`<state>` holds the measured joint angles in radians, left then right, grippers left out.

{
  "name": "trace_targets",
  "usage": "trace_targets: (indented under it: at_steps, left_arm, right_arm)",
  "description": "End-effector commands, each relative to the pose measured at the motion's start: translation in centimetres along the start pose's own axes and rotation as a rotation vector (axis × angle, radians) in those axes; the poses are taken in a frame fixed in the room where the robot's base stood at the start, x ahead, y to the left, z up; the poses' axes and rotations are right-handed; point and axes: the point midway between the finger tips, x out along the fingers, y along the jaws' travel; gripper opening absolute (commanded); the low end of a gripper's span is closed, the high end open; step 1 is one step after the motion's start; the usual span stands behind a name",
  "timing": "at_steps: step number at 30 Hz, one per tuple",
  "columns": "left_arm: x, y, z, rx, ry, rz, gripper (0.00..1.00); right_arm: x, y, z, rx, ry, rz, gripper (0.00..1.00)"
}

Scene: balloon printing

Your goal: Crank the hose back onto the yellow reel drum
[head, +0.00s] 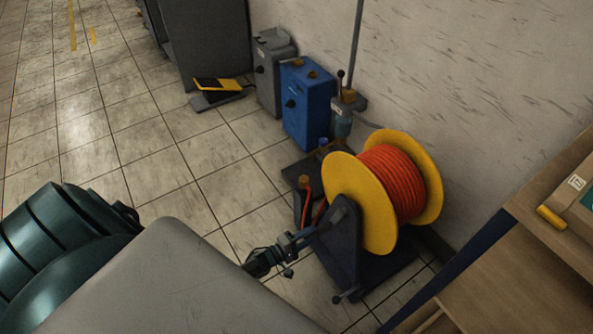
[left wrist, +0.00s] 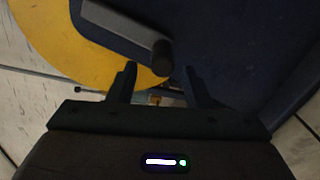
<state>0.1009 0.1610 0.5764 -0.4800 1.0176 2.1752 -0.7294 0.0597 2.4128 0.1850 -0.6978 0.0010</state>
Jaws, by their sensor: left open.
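The yellow reel drum (head: 352,205) stands on a dark blue frame (head: 343,250), with orange-red hose (head: 392,180) wound around its core. A short run of hose (head: 308,200) hangs at the reel's left. My left gripper (head: 272,258) is at the reel's near left side, partly hidden by my grey arm link. In the left wrist view its two fingers (left wrist: 160,85) are apart and empty. A grey bar with a dark round end, seemingly the crank (left wrist: 125,26), lies just beyond the fingertips. Its end lines up with the gap; I cannot tell whether they touch. My right gripper is out of view.
A blue box (head: 308,105) and a grey box (head: 270,75) stand along the wall behind the reel. A yellow-topped pedal (head: 217,86) lies on the floor. A wooden bench (head: 505,270) is at right. Tiled floor at left is clear.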

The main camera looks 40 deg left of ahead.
Motion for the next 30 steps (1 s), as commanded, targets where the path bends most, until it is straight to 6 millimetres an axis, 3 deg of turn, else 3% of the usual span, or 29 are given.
trace_targets:
  at_steps: [4,9,30]
  left_arm:
    - [-3.0,0.1,0.1,0.0,-0.001,-0.002,0.45]
    - [-4.8,0.1,0.0,0.001,-0.001,0.001,0.45]
    - [-5.3,0.1,0.1,0.012,0.004,0.0,0.45]
  right_arm:
    - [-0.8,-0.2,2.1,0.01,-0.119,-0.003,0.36]
    - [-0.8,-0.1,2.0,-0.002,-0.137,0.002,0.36]
    - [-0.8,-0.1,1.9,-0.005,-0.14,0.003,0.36]
